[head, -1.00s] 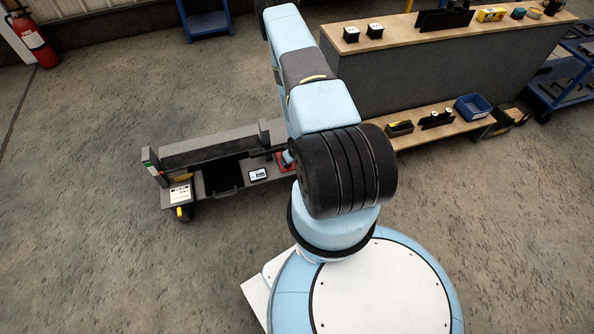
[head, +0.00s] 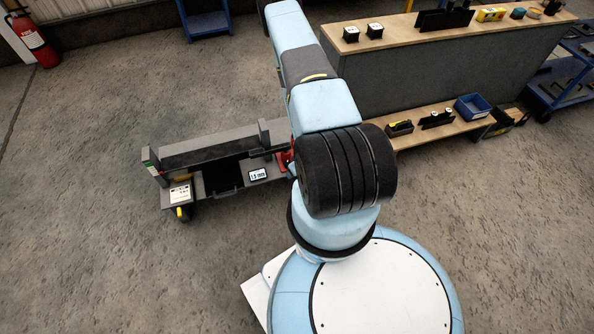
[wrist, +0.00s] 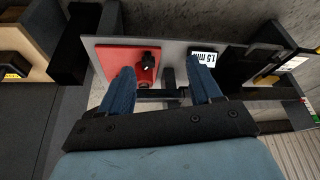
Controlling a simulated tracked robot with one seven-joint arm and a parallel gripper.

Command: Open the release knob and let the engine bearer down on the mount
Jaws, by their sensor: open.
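The black release knob (wrist: 150,58) sits on a red plate (wrist: 115,62) in the wrist view. My gripper (wrist: 162,70) is open and empty, its two blue fingers apart; the knob shows between them, nearer the left finger, with no visible contact. A long dark grey beam, which looks like the engine bearer (head: 210,150), lies along the low grey mount (head: 218,202) in the head view. Whether it rests fully on the mount cannot be told. A small display (head: 258,175) on the mount reads 1.5 mm. In the head view my arm hides the gripper and knob.
A wooden-topped bench (head: 400,38) with a lower shelf (head: 440,132) stands right of the mount. The shelf holds a blue bin (head: 473,107). A white label card (head: 180,195) is at the mount's left end. The floor in front of the mount is clear.

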